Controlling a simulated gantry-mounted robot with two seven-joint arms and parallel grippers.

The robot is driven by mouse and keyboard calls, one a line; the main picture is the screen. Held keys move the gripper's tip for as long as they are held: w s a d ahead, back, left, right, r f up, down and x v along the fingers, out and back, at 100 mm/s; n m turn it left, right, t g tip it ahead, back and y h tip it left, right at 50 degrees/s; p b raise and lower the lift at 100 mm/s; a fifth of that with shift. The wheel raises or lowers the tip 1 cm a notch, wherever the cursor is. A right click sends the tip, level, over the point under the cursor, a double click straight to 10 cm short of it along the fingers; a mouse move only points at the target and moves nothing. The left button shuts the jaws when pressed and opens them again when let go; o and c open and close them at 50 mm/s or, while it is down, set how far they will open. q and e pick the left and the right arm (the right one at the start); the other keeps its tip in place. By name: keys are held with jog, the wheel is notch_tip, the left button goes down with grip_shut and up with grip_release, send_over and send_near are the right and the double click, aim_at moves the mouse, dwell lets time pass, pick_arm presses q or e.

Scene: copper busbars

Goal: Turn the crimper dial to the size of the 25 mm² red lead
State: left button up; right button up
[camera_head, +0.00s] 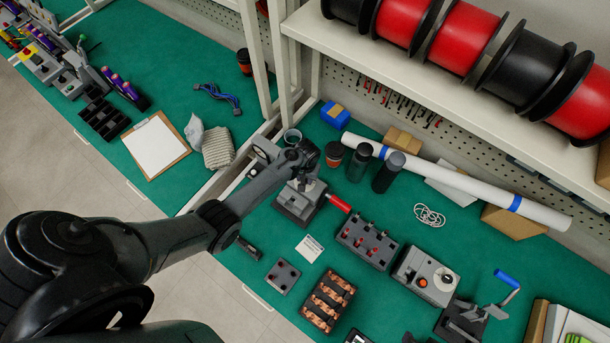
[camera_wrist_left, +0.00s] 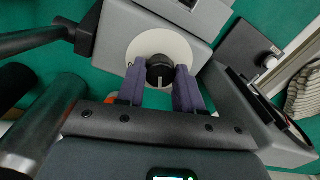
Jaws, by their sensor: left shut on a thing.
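The crimper (camera_head: 297,207) is a grey bench device with a red-gripped lever (camera_head: 340,203). In the left wrist view its grey body (camera_wrist_left: 120,28) carries a white disc with a black dial knob (camera_wrist_left: 160,72). A pale line marks the knob; I cannot read any size marks on the disc. My left gripper (camera_head: 308,183) is over the crimper, and in the wrist view its two purple-grey fingers (camera_wrist_left: 160,80) are shut on the knob's sides. In the head view the arm hides the knob. I cannot pick out the 25 mm² red lead. My right gripper is not in view.
Dark bottles (camera_head: 388,172) stand behind the crimper, with a long white tube (camera_head: 455,178). Spools line the shelf above.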

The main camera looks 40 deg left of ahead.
pick_arm(q)
jog(key=shift+m, duration=0.5)
jog(key=o, duration=1)
jog(key=shift+o, duration=0.2)
jog(key=shift+r+p, duration=0.3)
jog(key=shift+r, duration=0.2)
notch_tip(320, 180, up, 10)
jog(key=p, duration=0.1)
jog(key=shift+d, duration=0.15)
jog(key=shift+f, duration=0.15)
